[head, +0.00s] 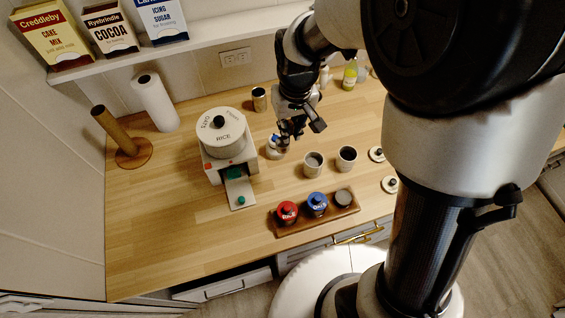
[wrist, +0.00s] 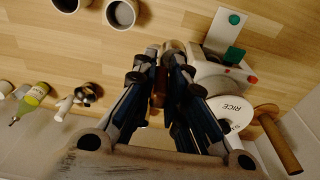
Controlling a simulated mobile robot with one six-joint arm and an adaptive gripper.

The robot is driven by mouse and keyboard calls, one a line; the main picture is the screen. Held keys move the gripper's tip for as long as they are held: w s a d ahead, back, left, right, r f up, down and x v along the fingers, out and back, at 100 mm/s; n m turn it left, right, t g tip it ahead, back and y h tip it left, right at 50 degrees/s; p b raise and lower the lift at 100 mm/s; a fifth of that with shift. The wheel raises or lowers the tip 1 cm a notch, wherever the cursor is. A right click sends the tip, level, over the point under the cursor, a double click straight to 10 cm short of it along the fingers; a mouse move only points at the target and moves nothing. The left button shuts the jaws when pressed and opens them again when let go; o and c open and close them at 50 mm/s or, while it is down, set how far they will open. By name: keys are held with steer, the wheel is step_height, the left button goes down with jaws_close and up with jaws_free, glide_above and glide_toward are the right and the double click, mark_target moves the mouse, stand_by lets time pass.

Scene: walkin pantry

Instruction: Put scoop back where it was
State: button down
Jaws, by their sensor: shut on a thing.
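My gripper (head: 289,134) is over the wooden counter, right of the rice dispenser (head: 222,137). In the wrist view my gripper (wrist: 160,75) is shut on a narrow brown piece (wrist: 160,88), which looks like the scoop's handle. A dull metallic rounded part (wrist: 174,47) shows just beyond the fingertips and may be the scoop's bowl; the fingers hide much of it. A small white and blue item (head: 275,150) stands on the counter just below my gripper in the head view. I cannot tell whether the scoop touches it.
Two open cups (head: 314,163) stand to the right, with round lids (head: 390,184) beyond. A wooden tray (head: 277,229) holds red, blue and grey-topped jars in front. A metal tin (head: 259,98), a bottle (head: 350,74) and a paper roll (head: 155,101) stand at the back.

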steer(key=shift+d+f+b, duration=0.1)
steer(key=shift+f+b, duration=1.45)
steer(key=shift+f, duration=7.65)
steer(key=shift+r, duration=0.1)
steer(key=shift+s, duration=0.1)
steer(key=c, duration=2.1)
jaws_free()
steer(key=shift+f, duration=0.25)
steer(key=o, duration=0.5)
steer(key=shift+r, duration=0.1)
